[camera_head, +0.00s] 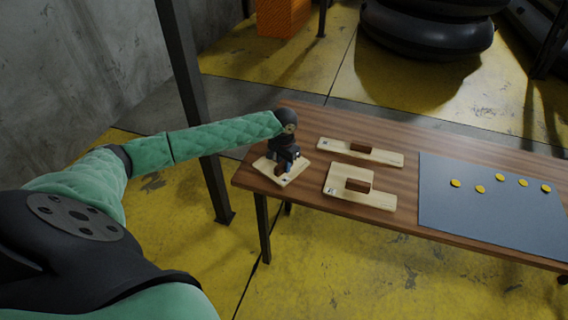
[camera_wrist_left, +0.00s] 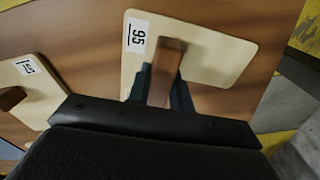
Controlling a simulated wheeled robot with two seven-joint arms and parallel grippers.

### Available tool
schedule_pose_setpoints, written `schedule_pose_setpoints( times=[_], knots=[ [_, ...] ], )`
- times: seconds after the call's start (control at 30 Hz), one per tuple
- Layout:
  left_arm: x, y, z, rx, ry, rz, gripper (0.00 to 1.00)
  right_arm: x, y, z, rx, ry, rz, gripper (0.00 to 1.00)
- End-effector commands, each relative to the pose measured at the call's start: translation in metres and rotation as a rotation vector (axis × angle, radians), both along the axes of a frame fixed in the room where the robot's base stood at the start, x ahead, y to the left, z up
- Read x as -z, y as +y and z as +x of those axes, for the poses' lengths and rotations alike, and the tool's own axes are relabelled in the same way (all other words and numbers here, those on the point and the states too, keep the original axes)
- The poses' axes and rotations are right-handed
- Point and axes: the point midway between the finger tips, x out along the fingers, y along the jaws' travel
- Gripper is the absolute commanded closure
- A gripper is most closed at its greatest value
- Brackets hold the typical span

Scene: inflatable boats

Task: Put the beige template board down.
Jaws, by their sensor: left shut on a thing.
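The beige template board (camera_head: 292,176) is a small flat board with a raised brown handle, near the left end of the wooden table. In the left wrist view the board (camera_wrist_left: 215,60) shows a white label reading 95, and its brown handle (camera_wrist_left: 166,62) is between my fingers. My left gripper (camera_head: 284,163) is shut on this handle from above; it also shows in the left wrist view (camera_wrist_left: 162,88). The board is at or just above the tabletop; I cannot tell whether it touches. My right gripper is not in view.
Two more beige boards with brown handles lie on the wooden table (camera_head: 300,120): a long one (camera_head: 385,156) and a squarer one (camera_head: 375,200). A blue-grey mat (camera_head: 480,225) with several yellow discs covers the right part. Bare wood lies between the boards.

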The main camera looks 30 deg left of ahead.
Motion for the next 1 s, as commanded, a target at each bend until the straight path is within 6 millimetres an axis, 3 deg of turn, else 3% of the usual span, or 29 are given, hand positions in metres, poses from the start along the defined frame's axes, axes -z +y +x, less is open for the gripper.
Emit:
schedule_pose_setpoints(
  times=[0.23,0.27,0.33,0.37,0.8,1.0],
  knots=[
    [0.002,0.0,0.0,0.0,0.0,0.0,1.0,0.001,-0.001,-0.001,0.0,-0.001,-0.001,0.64],
    [0.002,0.0,0.0,0.0,0.0,0.0,0.73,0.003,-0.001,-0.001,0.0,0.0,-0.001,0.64],
    [0.002,0.0,0.0,0.0,0.0,0.0,0.59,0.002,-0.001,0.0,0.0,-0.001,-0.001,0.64],
    [0.002,0.0,0.0,0.0,0.0,0.0,0.57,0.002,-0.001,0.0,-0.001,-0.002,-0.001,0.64],
    [-0.007,0.0,0.001,0.0,-0.001,0.001,0.57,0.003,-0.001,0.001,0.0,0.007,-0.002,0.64],
    [-0.037,0.0,0.001,-0.001,-0.003,0.0,0.57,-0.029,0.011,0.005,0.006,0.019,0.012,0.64]
  ],
)
